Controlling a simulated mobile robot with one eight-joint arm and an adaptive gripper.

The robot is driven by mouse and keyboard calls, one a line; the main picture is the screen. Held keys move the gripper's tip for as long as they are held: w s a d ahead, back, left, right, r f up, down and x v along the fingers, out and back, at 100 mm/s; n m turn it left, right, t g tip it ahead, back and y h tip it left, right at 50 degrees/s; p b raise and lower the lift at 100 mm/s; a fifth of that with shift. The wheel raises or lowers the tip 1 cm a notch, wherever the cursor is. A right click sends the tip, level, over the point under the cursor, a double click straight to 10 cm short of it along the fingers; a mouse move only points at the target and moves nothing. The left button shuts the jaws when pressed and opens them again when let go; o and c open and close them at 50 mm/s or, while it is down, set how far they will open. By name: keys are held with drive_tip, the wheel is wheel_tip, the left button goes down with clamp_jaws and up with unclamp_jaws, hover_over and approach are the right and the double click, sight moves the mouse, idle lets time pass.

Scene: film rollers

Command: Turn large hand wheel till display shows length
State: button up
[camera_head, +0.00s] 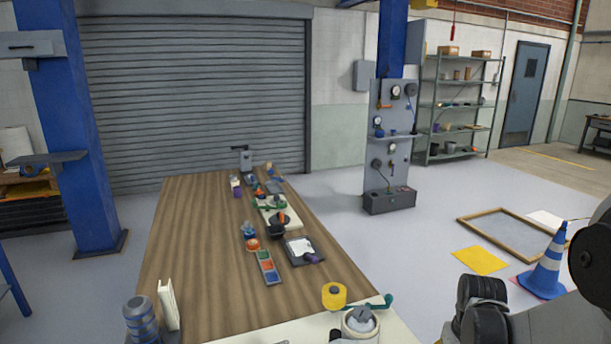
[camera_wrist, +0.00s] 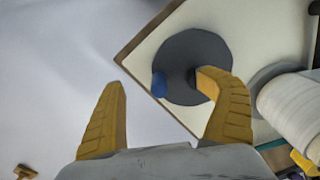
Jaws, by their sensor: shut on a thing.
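The large hand wheel (camera_wrist: 195,52) is a dark grey disc with a blue knob (camera_wrist: 159,84) near its rim, in the upper middle of the wrist view. It lies over a cream board (camera_wrist: 265,25) with a brown edge. My gripper (camera_wrist: 159,80) has yellow fingers spread on either side of the blue knob and is shut on the wheel. The right fingertip overlaps the disc near its hub, and the left one is outside the rim. The exact contact is hard to see. No display can be made out, and the head view does not show my gripper.
A white roll (camera_wrist: 290,105) lies close right of the right finger. In the head view, a yellow roll (camera_head: 334,296) and a grey round part (camera_head: 360,322) with a green handle are at the near table end. Several small items lie along the wooden table (camera_head: 195,250).

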drive_tip(key=shift+d+f, duration=0.1)
drive_tip(key=shift+w, duration=0.85)
drive_tip(key=c, duration=0.4)
drive_tip(key=shift+w, duration=0.2)
drive_tip(key=c, duration=0.8)
drive_tip(key=shift+w+d, duration=0.15)
drive_tip(key=shift+w, duration=0.5)
clamp_jaws()
drive_tip(key=shift+w+d+f, duration=0.1)
drive_tip(key=shift+w+f, duration=0.05)
drive_tip(key=shift+w, duration=0.35)
drive_tip(key=shift+w+r, duration=0.2)
drive_tip(key=shift+w, duration=0.9)
drive_tip(key=o, duration=1.4)
unclamp_jaws()
